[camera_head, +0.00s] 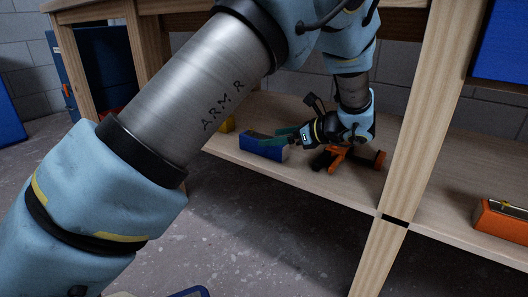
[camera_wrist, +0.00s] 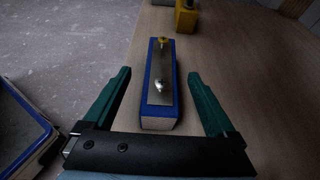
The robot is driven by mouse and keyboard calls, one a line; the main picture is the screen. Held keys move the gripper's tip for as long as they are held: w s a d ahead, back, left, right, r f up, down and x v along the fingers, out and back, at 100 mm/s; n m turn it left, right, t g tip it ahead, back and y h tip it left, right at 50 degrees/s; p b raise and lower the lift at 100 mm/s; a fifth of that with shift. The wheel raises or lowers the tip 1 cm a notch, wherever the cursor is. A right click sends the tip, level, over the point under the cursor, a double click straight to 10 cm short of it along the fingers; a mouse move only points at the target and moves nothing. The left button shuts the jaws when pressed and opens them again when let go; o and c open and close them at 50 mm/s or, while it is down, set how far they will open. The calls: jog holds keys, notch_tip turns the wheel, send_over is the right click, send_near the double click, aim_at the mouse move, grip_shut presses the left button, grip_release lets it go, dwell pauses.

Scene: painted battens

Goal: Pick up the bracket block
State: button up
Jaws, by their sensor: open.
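The bracket block is a long blue block (camera_wrist: 152,107) with a metal plate and screw heads on top, lying on the pale wooden shelf. In the wrist view it lies lengthwise between the two green fingers of my gripper (camera_wrist: 159,74). The fingers are open, one on each side, with a visible gap to the block on both sides. In the head view the blue block (camera_head: 259,149) lies near the shelf's front edge, and my gripper (camera_head: 276,138) reaches it from the right. The fingers partly cover the block there.
A yellow object (camera_wrist: 187,17) stands beyond the block on the shelf (camera_wrist: 240,60). An orange and black tool (camera_head: 348,158) lies right beside my wrist. A wooden post (camera_head: 421,130) rises to the right, and an orange block (camera_head: 500,221) sits beyond it.

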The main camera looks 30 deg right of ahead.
aim_at(262, 137)
jog(key=b+x, duration=0.4)
jog(key=x, duration=0.1)
jog(key=shift+w+d+f, duration=0.1)
jog(key=shift+f, duration=0.2)
jog(key=shift+w, duration=0.15)
jog(key=shift+r, duration=0.15)
grip_shut()
